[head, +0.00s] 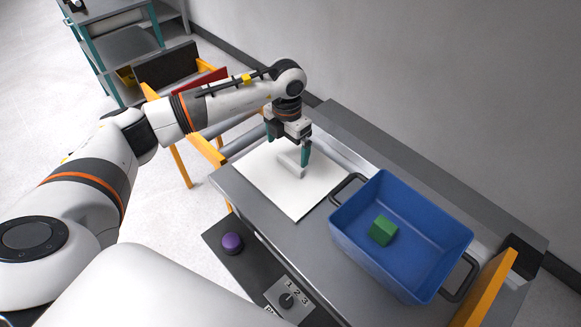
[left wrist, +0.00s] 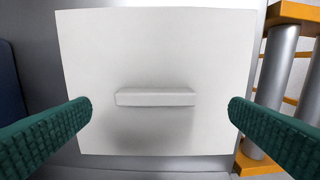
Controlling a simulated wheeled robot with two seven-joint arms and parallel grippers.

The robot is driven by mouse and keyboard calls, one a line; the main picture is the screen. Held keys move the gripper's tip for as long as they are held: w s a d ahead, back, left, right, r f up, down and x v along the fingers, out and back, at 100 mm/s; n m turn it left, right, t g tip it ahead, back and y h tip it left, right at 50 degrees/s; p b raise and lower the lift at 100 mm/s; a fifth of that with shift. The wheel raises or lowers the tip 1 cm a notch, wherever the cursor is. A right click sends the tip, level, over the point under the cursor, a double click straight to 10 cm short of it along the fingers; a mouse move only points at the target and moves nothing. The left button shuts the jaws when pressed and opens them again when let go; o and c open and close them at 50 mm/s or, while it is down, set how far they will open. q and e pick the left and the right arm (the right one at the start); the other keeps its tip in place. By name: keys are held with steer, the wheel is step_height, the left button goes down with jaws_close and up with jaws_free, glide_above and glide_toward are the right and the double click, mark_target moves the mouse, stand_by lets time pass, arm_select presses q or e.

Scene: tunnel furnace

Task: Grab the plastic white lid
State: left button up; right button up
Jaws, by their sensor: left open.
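The white lid (head: 309,194) is a flat square plate with a raised bar handle in its middle. It lies on the grey metal surface, left of the blue bin. In the left wrist view the lid (left wrist: 150,45) fills the centre, and its handle (left wrist: 155,97) lies crosswise between my fingers. My left gripper (head: 289,153) is above the lid, pointing down, with its green fingers apart. In the left wrist view the left gripper (left wrist: 160,110) is open and empty, one finger on each side of the handle. The head view does not show clearly how high the fingertips are. My right gripper is not in view.
A blue bin (head: 376,248) with dark handles stands right of the lid, holding a green cube (head: 382,230). A purple button (head: 232,243) and a numbered dial (head: 287,300) are on the front panel. Orange rails (head: 182,166) stand to the left, and a grey wall is behind.

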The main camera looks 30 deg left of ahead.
mark_target(290, 161)
arm_select(q)
steer(key=f, duration=0.3)
steer(key=f+p, duration=0.1)
steer(key=f, duration=0.1)
steer(key=shift+w+d, duration=0.15)
steer(key=shift+d, duration=0.2)
steer(key=shift+f, duration=0.4)
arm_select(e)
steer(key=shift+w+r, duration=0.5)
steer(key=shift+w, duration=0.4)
arm_select(q)
steer(key=shift+c, duration=0.3)
steer(key=c, duration=0.9)
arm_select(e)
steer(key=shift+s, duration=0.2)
